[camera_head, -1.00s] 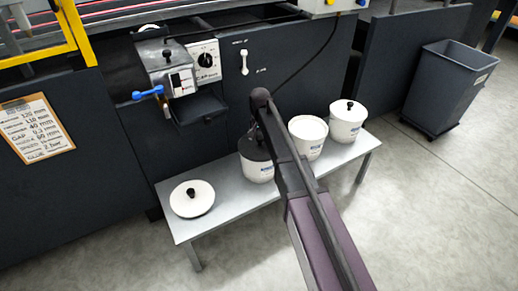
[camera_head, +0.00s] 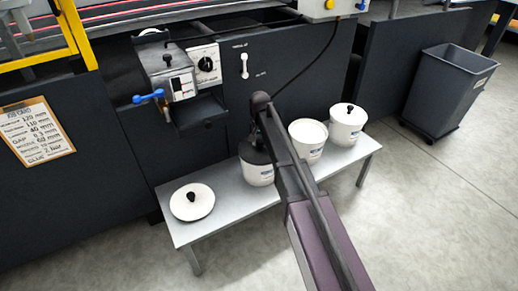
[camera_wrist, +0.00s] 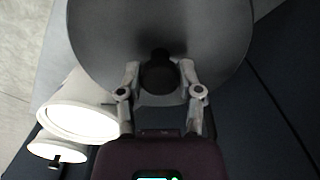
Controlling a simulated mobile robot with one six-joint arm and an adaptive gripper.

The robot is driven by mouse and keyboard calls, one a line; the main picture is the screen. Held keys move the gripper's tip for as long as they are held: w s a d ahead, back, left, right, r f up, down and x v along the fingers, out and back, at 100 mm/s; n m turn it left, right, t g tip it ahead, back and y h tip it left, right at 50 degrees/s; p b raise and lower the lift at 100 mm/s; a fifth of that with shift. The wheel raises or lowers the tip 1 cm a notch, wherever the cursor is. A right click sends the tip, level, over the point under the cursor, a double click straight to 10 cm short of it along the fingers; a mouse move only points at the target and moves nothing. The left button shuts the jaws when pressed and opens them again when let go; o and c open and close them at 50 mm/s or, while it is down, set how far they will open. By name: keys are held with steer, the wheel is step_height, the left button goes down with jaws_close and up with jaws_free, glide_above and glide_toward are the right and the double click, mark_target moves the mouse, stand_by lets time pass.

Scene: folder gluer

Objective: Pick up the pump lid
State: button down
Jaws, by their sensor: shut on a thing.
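The pump lid (camera_wrist: 160,32) is a wide, dark grey disc with a black knob (camera_wrist: 158,75), filling the top of the wrist view. My gripper (camera_wrist: 160,78) is shut on this knob, one finger at each side. In the head view the dark lid (camera_head: 253,153) shows at the top of a white pot (camera_head: 258,175) on the bench, partly behind my arm. My gripper is mostly hidden there. I cannot tell whether the lid touches the pot's rim.
The grey bench (camera_head: 235,200) also holds a white lid with a black knob (camera_head: 192,203) at left, an uncovered white pot (camera_head: 307,146) and a lidded white pot (camera_head: 346,128) at right. The dark machine panel (camera_head: 285,95) stands close behind. A grey bin (camera_head: 445,90) is far right.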

steer(key=shift+r, duration=0.15)
step_height(320, 180, up, 10)
steer(key=p, duration=1)
stand_by(0.7)
step_height(320, 180, up, 3)
steer(key=p, duration=0.3)
stand_by(0.3)
stand_by(0.4)
